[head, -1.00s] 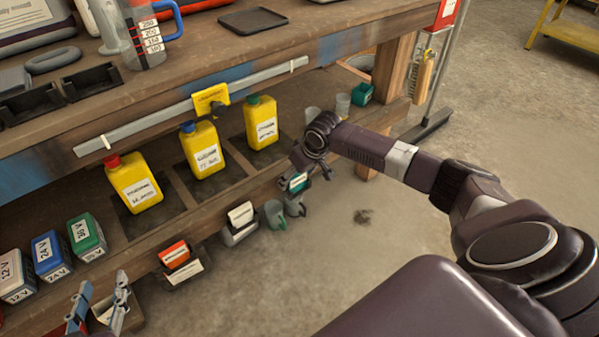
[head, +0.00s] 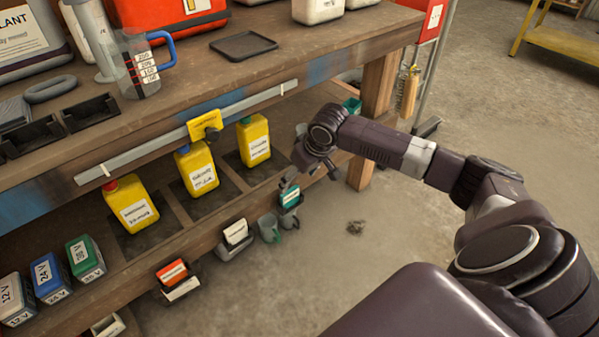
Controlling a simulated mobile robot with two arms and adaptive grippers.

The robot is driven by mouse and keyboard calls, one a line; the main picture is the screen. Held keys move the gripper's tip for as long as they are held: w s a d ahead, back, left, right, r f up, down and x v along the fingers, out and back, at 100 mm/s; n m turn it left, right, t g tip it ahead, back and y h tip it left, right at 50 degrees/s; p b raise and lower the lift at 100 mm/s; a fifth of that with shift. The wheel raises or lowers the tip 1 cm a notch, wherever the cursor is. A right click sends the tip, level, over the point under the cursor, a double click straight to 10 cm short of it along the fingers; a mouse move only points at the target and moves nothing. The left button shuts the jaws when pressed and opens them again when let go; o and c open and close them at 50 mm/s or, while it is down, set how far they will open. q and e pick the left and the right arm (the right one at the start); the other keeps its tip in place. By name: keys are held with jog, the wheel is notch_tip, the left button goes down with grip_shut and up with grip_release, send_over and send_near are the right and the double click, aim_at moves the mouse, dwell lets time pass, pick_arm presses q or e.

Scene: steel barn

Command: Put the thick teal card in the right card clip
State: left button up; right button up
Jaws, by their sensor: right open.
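The teal card (head: 289,195), with a white label, stands at the front edge of the lower shelf. It appears to sit in the right card clip (head: 288,208), which is small, dark and partly hidden; how deep it sits I cannot tell. My right gripper (head: 308,178) is open just above and around the card's upper area, with one finger to its left and the other off to its right. Whether a finger still touches the card is unclear. My left gripper is out of view.
A clip with a white card (head: 235,232) and one with a red card (head: 172,272) lie left along the edge. Cups (head: 268,229) hang close beside the teal card. Yellow bottles (head: 253,141) stand behind. The workbench top (head: 330,45) overhangs the shelf.

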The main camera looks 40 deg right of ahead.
jog(key=s+a+f+n+y, duration=0.15)
jog(key=s+a+f, duration=0.25)
jog(key=s+a, duration=0.5)
jog(key=s+a+f+n, duration=0.25)
jog(key=s+a, duration=0.45)
jog(key=a, duration=0.4)
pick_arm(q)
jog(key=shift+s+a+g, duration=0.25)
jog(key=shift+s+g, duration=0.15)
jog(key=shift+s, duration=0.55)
pick_arm(e)
jog(key=s+d+m+g+h, duration=0.1)
jog(key=s+d+m, duration=0.1)
jog(key=s, duration=1.1)
jog(key=shift+s+d+r+m+h, duration=0.15)
jog(key=shift+d+r+m+h, duration=0.15)
jog(key=shift+r+m+h, duration=0.15)
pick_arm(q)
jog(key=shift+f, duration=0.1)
pick_arm(e)
jog(key=shift+f, duration=0.1)
